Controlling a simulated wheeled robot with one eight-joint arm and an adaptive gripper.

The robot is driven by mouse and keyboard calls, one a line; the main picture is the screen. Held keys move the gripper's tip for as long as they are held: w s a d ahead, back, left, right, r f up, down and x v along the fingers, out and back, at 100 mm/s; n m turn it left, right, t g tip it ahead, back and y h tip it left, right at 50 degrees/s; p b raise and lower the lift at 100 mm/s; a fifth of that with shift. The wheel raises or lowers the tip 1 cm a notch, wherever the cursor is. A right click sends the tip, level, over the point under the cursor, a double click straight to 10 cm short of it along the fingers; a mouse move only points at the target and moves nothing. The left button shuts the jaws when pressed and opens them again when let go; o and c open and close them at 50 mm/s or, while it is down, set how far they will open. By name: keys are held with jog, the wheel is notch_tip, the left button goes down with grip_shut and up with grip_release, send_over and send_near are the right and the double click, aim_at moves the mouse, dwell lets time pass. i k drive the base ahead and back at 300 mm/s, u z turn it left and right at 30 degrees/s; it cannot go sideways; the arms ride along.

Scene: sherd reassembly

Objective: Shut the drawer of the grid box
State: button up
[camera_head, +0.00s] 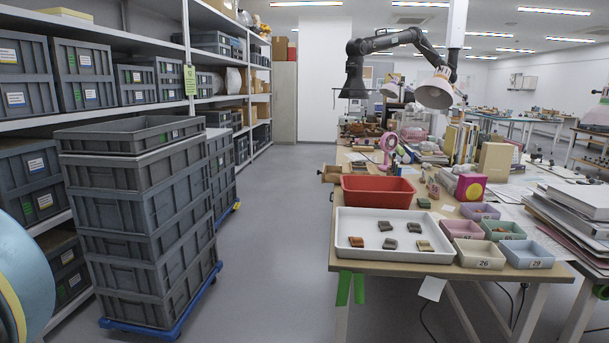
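A small wooden drawer-like box (331,173) juts out past the left edge of the worktable (395,264), just behind the red tray. It looks pulled open toward the aisle. It is small in the picture, so I cannot tell how far it is out or what is in it. The body it belongs to is mostly hidden behind the red tray, and I cannot make out a grid on it. My gripper is not in view.
A red tray (378,191) and a white tray (345,245) with several sherds stand at the table's near end, with small numbered boxes (481,254) at right. Stacked grey crates (150,260) on a blue dolly stand left. The aisle floor (275,225) between is clear.

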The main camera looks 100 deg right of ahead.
aim_at(337, 173)
jog(key=z, duration=0.05)
jog(key=i, duration=0.65)
jog(key=z, duration=4.05)
jog(key=i, duration=1)
jog(key=u, duration=0.15)
jog(key=k, duration=0.1)
jog(key=z, duration=0.05)
